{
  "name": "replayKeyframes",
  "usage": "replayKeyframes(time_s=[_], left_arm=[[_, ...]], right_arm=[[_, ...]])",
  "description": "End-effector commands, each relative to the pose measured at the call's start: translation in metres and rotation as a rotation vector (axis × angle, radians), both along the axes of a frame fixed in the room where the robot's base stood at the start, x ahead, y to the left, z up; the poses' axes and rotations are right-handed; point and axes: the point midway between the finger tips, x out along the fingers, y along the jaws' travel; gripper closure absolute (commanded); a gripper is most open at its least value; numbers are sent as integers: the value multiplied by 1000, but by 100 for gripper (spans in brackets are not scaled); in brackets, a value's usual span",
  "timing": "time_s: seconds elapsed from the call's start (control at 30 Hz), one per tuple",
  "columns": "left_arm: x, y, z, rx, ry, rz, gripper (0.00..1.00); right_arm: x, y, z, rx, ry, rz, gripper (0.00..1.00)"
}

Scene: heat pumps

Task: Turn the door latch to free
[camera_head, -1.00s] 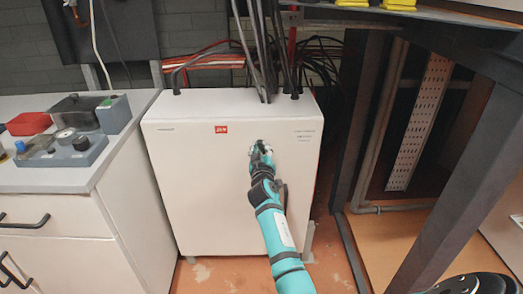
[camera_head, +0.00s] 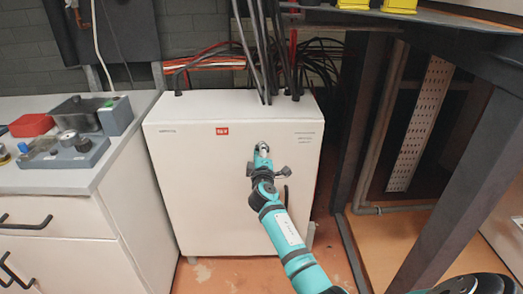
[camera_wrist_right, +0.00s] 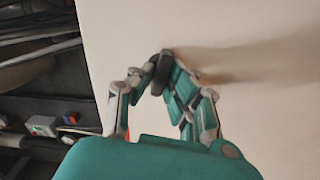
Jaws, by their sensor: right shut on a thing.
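The heat pump cabinet (camera_head: 190,190) is a white box standing on the floor, with a red label near the top of its front door. My right gripper (camera_head: 262,149) is at the upper middle of this door. In the right wrist view my right gripper (camera_wrist_right: 158,82) is shut on the door latch (camera_wrist_right: 162,64), a small dark piece against the pale door. The latch is mostly hidden by the fingers in the head view, and its exact angle is hard to tell. My left gripper is not in view.
A white counter (camera_head: 30,178) with a grey device (camera_head: 75,150) and a red box (camera_head: 32,125) stands at the left. A dark metal frame (camera_head: 455,185) stands at the right. Orange floor (camera_head: 330,255) shows between them.

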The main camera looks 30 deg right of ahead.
Motion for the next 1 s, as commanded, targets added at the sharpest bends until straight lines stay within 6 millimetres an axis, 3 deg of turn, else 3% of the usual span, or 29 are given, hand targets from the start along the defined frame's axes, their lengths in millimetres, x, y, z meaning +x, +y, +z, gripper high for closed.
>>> replayKeyframes(time_s=[0.4,0.97,1.0], left_arm=[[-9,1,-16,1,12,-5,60],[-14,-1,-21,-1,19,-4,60],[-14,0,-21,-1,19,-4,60]], right_arm=[[0,0,0,-165,100,2,100],[0,1,-1,-190,115,2,100],[0,1,-1,-190,115,2,83]])
